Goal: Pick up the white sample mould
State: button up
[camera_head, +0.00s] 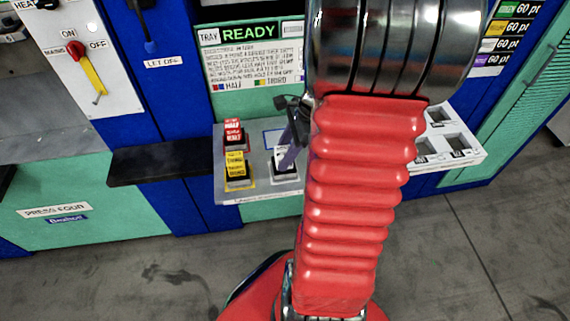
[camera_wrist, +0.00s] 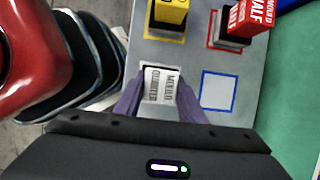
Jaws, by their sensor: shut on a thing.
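The white sample mould (camera_wrist: 161,86), with printed lettering on its face, is between the two purple fingers of my gripper (camera_wrist: 158,80) in the wrist view. The fingers are shut on its left and right sides. In the head view, the white mould (camera_head: 286,160) is at the front of the grey tray (camera_head: 258,192), partly hidden by my gripper (camera_head: 287,157) and red arm. The mould is at or just above a white-outlined square; I cannot tell whether it touches the tray.
A yellow mould (camera_wrist: 168,14) and a red mould (camera_wrist: 248,16) stand on the tray close by. A blue-outlined square (camera_wrist: 218,91) is empty. A white rack with square openings (camera_head: 455,150) is right of my arm. A dark shelf (camera_head: 160,163) juts out left of the tray.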

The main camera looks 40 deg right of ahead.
grip_shut()
dwell(0.3)
jog(key=shift+r, duration=0.1)
notch_tip(320, 180, up, 10)
jog(key=shift+f, duration=0.1)
dwell(0.7)
dwell(0.5)
